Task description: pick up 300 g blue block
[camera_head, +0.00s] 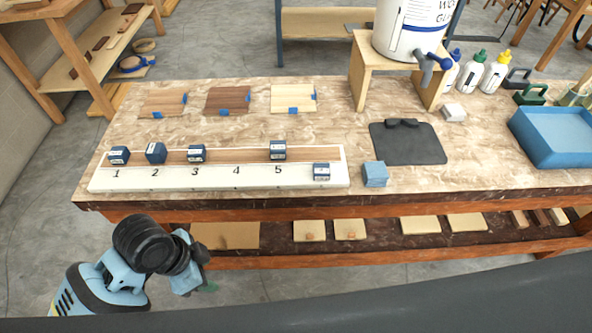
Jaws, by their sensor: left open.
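Blocks stand at number 1 (119,155), number 2 (156,153), number 3 (196,153) and number 5 (278,150) of a white numbered board (215,178). The labels are too small to read, so I cannot tell which is 300 g. My left gripper (200,268) is open in front of the table, below its front edge, apart from all blocks; its fingertips are partly hidden. My right gripper is not in view.
A lighter blue cube (375,174) sits right of the board. A black mat (410,145), a wooden stand (364,82) with a glue bucket (408,28), bottles (495,72) and a blue tray (556,162) occupy the right. Three wood panels (228,100) lie behind the board.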

